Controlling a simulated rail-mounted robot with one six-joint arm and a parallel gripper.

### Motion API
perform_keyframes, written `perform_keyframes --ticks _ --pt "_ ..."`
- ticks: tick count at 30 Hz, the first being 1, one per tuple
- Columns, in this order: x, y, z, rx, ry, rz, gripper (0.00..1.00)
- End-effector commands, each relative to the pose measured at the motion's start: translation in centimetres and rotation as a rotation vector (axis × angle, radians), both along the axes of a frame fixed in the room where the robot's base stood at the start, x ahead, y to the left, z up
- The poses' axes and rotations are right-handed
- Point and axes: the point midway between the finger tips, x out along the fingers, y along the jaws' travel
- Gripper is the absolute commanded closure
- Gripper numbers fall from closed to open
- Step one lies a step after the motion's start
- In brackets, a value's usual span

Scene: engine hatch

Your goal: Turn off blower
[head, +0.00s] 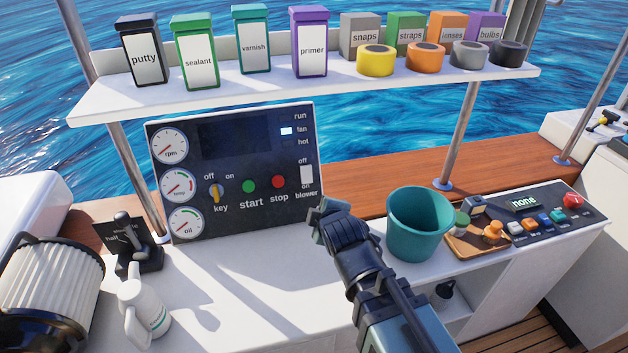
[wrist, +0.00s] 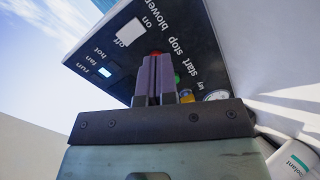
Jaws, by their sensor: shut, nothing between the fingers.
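The blower switch (head: 306,174) is a white rocker at the right side of the dark control panel (head: 236,215), with "off" above it and "on" below. I cannot tell which way it is tipped. The lamp (head: 286,131) beside "fan" is lit. My gripper (head: 320,213) is shut and empty, below and a little right of the switch, near the panel's lower right corner. In the wrist view the closed fingers (wrist: 155,65) cover part of the panel near the red stop button. The switch (wrist: 130,32) shows clear of them, up and left.
The panel also has a yellow key switch (head: 215,193), a green start button (head: 249,186) and a red stop button (head: 278,182). A teal bucket (head: 419,225) stands right of my arm. A throttle lever (head: 130,240) and white bottle (head: 142,305) stand left. A loaded shelf (head: 200,101) is above.

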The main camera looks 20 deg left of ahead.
Motion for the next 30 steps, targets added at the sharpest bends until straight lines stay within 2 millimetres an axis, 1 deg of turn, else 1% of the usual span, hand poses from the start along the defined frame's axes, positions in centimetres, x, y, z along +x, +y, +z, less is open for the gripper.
perform_keyframes --ticks 1,3,6,16,20,23,26,30 --pt "0.6 0.4 1.5 -0.039 -0.123 0.065 1.0" --pt "1.1 1.0 3.1 -0.097 -0.269 0.139 1.0" --pt "1.3 1.3 4.1 -0.149 -0.37 0.187 1.0" --pt "1.3 1.3 4.0 -0.171 -0.381 0.197 1.0" --pt "1.8 1.6 3.8 -0.17 -0.38 0.197 1.0" --pt "2.8 2.2 3.4 -0.171 -0.379 0.196 1.0" --pt "4.2 3.1 2.8 -0.17 -0.379 0.196 1.0" --pt "6.7 4.6 1.8 -0.17 -0.379 0.195 1.0"
